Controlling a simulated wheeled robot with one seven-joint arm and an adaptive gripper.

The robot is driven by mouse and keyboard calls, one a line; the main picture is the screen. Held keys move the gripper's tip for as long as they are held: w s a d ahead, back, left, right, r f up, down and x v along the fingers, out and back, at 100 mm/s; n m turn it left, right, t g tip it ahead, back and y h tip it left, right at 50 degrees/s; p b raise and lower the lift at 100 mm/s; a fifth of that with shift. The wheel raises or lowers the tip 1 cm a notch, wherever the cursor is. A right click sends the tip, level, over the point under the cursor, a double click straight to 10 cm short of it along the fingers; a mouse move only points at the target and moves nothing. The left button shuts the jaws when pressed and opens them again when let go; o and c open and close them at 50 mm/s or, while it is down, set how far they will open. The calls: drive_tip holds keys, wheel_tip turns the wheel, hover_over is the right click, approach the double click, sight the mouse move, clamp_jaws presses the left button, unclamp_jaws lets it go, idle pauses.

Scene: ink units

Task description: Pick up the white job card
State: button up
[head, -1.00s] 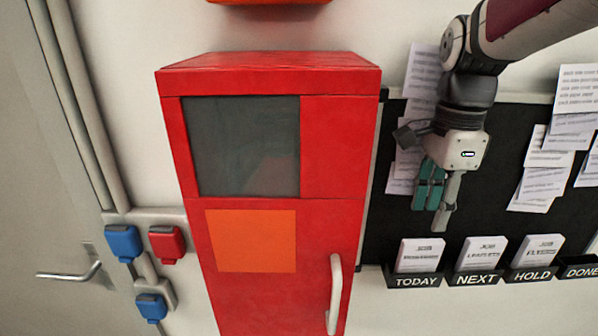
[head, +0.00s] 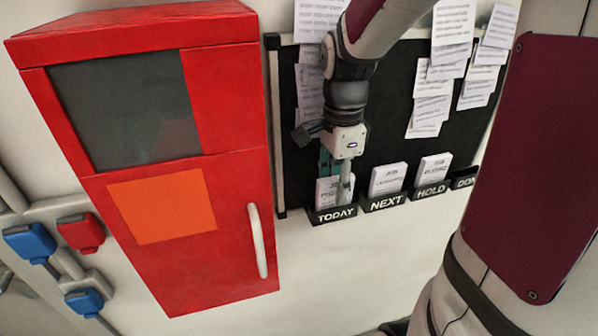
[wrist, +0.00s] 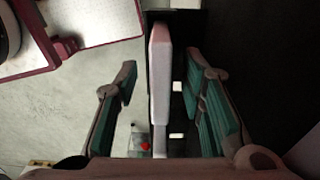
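A white job card (head: 326,194) stands upright in the slot labelled TODAY (head: 331,216). My gripper (head: 337,182) has come down over it from above, and its fingers partly cover the card in the head view. In the wrist view my gripper (wrist: 160,80) is open, with one teal-padded finger on each side of a pale upright slab (wrist: 160,65), which looks like the card seen edge-on. Gaps show between the slab and both fingers, the right one smaller. Other white cards stand in the NEXT (head: 386,181) and HOLD (head: 433,172) slots.
A black board (head: 385,105) with pinned papers (head: 449,40) is behind the slots. A red cabinet (head: 225,130) with a pale handle (head: 257,240) stands close on the left. The wall below the slots is clear.

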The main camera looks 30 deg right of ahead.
clamp_jaws()
drive_tip(key=shift+r, duration=0.1)
